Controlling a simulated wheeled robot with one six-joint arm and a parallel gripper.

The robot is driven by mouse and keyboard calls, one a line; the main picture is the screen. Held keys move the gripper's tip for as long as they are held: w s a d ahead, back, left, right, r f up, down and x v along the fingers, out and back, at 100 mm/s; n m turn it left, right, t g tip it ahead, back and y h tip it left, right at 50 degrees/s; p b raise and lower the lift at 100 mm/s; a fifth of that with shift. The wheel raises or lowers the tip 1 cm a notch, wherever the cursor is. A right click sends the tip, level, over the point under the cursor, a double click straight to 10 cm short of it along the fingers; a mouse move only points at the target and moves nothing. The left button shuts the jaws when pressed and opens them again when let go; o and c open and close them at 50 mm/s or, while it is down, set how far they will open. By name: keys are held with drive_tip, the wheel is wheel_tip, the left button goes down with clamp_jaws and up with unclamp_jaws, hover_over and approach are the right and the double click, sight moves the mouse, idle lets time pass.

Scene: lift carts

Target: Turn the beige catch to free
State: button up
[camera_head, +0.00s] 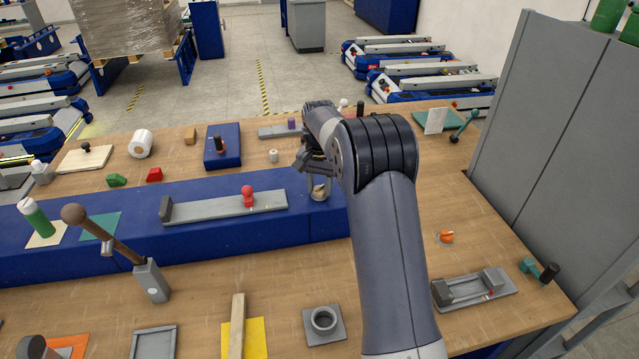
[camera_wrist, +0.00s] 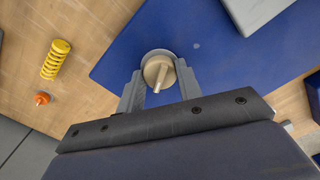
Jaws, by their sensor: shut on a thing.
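The beige catch (camera_wrist: 156,70) is a round knob with a narrow arm, set in a pale grey ring on the blue block (camera_wrist: 215,45). Its arm points down and slightly right in the wrist view. In the head view a bit of the beige catch (camera_head: 320,187) shows below my gripper (camera_head: 312,168), at the right part of the long blue block. My gripper (camera_wrist: 158,84) is shut on the catch, with one grey finger on each side of it. My fingers and wrist hide part of the catch in the head view.
A grey rail with a red knob (camera_head: 247,195) lies left of the catch on the blue block. A brown-handled lever (camera_head: 115,240) stands further left. An orange knob (camera_head: 445,236) and a grey clamp tray (camera_head: 470,291) lie right of my arm. A yellow spring (camera_wrist: 56,60) lies on the wood.

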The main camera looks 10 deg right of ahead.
sight(319, 187)
drive_tip(key=m, duration=0.5)
drive_tip(key=shift+m+p, duration=0.3)
idle(0.4)
drive_tip(key=o, duration=1)
wheel_tip(319, 187, up, 11)
drive_tip(key=b, duration=0.1)
drive_tip(key=shift+f, duration=0.1)
wheel_tip(319, 187, down, 10)
drive_tip(key=shift+f+p, duration=0.25)
drive_tip(key=shift+p, duration=0.3)
drive_tip(key=shift+f, duration=0.2)
